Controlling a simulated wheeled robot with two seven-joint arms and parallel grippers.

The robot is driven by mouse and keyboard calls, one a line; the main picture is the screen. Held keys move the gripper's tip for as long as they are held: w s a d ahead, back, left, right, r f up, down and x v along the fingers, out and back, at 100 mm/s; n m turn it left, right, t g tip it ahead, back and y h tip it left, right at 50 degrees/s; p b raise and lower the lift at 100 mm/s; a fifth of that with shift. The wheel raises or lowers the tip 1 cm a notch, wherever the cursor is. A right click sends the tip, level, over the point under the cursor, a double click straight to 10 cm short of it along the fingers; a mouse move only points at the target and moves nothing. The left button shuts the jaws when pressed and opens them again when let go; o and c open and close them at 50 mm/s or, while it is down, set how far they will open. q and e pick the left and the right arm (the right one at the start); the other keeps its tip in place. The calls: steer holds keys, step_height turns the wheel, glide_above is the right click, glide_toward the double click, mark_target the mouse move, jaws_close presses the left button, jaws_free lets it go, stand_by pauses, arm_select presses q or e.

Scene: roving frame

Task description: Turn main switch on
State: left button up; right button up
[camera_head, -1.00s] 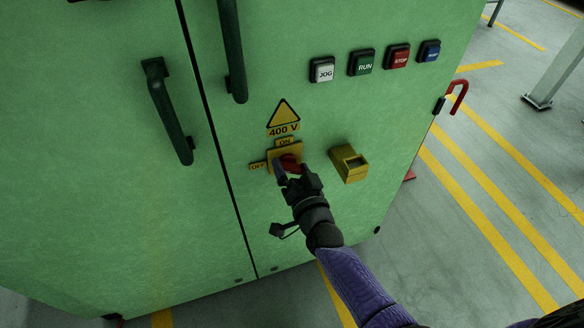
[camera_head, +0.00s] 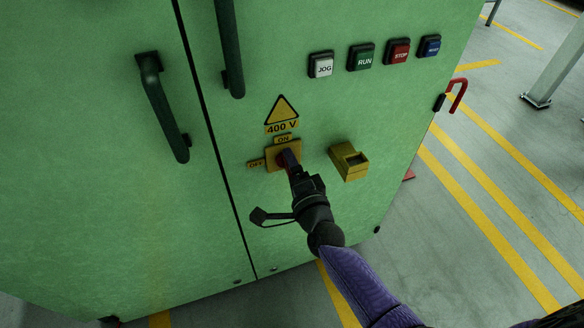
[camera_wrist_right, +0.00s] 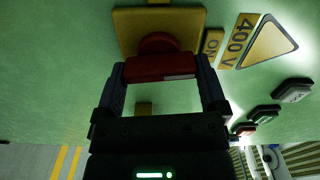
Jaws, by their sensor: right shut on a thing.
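The main switch is a red knob (camera_head: 282,161) on a yellow plate (camera_head: 272,154) on the green cabinet's front. The ON label (camera_head: 283,139) is above the plate and the OFF label (camera_head: 256,165) is to its left. My right gripper (camera_head: 291,158) is at the knob and partly hides it. In the wrist view the red knob (camera_wrist_right: 160,68) lies between the two fingers of my right gripper (camera_wrist_right: 161,78), which are shut on it. The white mark (camera_wrist_right: 180,77) on the knob is at its end towards the ON label (camera_wrist_right: 212,45). My left gripper is not in view.
A yellow open-topped box (camera_head: 349,163) sticks out right of the switch. JOG, RUN, STOP and blue buttons (camera_head: 365,57) are above. Dark door handles (camera_head: 162,105) are at the left. A red hook (camera_head: 457,93) is on the cabinet's right edge.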

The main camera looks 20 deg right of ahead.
steer(key=shift+f+m, duration=0.1)
steer(key=shift+m, duration=0.5)
steer(key=o, duration=0.9)
steer(key=shift+s, duration=0.1)
steer(key=s+p, duration=0.2)
steer(key=s, duration=0.7)
steer(key=shift+s+d, duration=0.15)
steer(key=shift+s, duration=0.25)
